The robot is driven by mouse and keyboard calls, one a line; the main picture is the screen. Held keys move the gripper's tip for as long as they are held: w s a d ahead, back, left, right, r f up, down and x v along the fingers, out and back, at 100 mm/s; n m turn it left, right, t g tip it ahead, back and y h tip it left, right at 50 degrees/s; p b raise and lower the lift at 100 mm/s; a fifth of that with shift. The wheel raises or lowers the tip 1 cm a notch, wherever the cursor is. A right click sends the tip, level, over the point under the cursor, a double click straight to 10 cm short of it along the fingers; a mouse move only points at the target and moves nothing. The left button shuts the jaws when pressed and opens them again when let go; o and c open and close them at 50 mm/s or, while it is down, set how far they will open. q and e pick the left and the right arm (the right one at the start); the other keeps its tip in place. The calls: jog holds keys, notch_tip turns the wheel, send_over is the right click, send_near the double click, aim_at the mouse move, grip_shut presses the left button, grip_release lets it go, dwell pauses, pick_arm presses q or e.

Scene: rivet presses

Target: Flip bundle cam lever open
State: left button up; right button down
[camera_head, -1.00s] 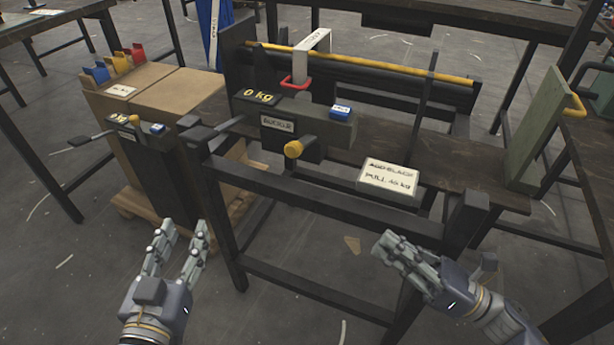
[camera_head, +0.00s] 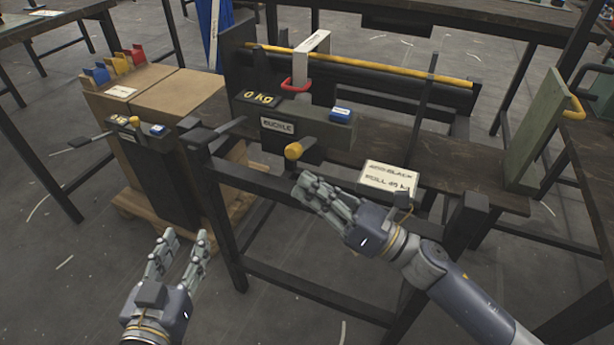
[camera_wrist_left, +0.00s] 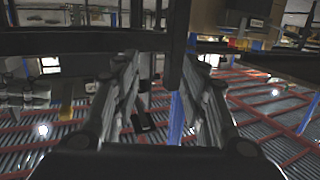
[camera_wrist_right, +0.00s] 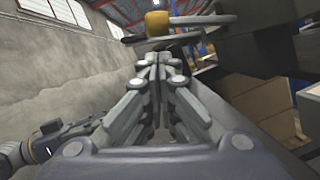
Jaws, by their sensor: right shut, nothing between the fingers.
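A lever with a yellow knob (camera_head: 294,151) stands at the front of the dark block labelled "BUCKLE" (camera_head: 278,127) on the bench; I take it for the cam lever. The yellow knob also shows at the top of the right wrist view (camera_wrist_right: 157,23). My right gripper (camera_head: 306,187) is shut and empty, just below and in front of the knob, apart from it. My left gripper (camera_head: 183,240) is open and empty, low in front of the bench at the left. The left wrist view shows its spread fingers (camera_wrist_left: 160,90) with nothing between them.
A red handle (camera_head: 294,84) is behind the block. A smaller lever unit (camera_head: 135,122) stands left by cardboard boxes (camera_head: 180,92). A green panel (camera_head: 545,130) stands right.

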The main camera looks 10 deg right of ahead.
pick_arm(q)
jog(key=shift+s+a+f+g, duration=0.15)
jog(key=shift+f+g, duration=0.15)
jog(key=shift+f, duration=0.2)
pick_arm(e)
jog(key=shift+w+a+r, duration=0.25)
jog(key=shift+w+r, duration=0.25)
jog(key=shift+r, duration=0.35)
